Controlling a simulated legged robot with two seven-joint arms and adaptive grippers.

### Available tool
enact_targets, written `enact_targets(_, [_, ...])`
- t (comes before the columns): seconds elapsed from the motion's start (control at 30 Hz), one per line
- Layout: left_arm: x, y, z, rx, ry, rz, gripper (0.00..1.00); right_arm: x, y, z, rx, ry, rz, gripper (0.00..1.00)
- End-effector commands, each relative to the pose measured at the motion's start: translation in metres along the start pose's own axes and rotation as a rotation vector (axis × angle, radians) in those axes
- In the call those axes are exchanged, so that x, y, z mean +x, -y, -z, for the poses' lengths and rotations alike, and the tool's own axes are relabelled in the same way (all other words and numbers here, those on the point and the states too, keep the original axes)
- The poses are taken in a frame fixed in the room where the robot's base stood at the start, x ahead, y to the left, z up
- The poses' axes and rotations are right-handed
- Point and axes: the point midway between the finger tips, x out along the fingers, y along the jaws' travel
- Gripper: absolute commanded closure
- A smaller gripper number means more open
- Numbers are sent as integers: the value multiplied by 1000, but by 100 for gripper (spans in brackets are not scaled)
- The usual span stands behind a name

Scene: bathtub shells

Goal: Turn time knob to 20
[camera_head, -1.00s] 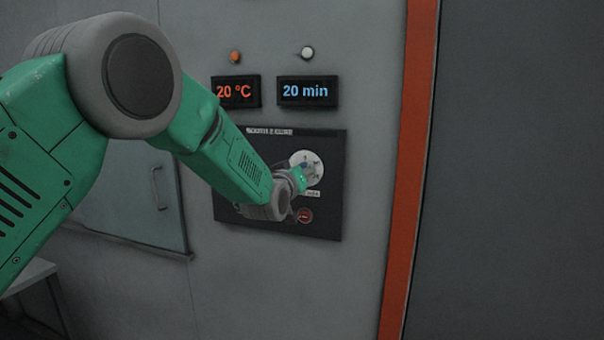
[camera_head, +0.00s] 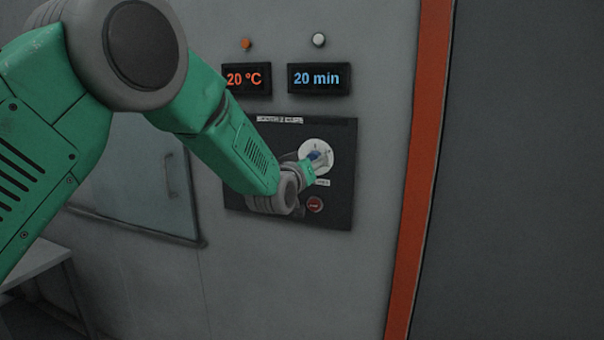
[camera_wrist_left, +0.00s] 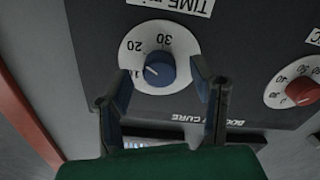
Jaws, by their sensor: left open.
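The time knob (camera_wrist_left: 160,69) is blue with a pale mark, on a white dial (camera_wrist_left: 187,43) numbered 20 and 30, with another number partly hidden. In the wrist view, the mark points left, below the 20. My left gripper (camera_wrist_left: 161,80) is open, its fingers on either side of the knob; I see no clear contact. The time display (camera_head: 318,78) reads 20 min. My right gripper is not in view.
A red knob (camera_wrist_left: 301,91) is on the same dark panel (camera_head: 341,185). The temperature display (camera_head: 247,78) reads 20 °C. An orange vertical strip (camera_head: 418,170) borders the grey wall at right. A glass door (camera_head: 150,180) and a table (camera_head: 30,260) are at left.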

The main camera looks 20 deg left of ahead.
Motion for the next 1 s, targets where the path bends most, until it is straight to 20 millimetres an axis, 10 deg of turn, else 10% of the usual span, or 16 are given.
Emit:
enact_targets(0.5, [-91, 0, -4, 0, 7, 1, 49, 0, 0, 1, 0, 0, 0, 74])
enact_targets(1.0, [-100, 0, -4, 1, 7, 1, 49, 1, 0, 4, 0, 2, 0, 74])
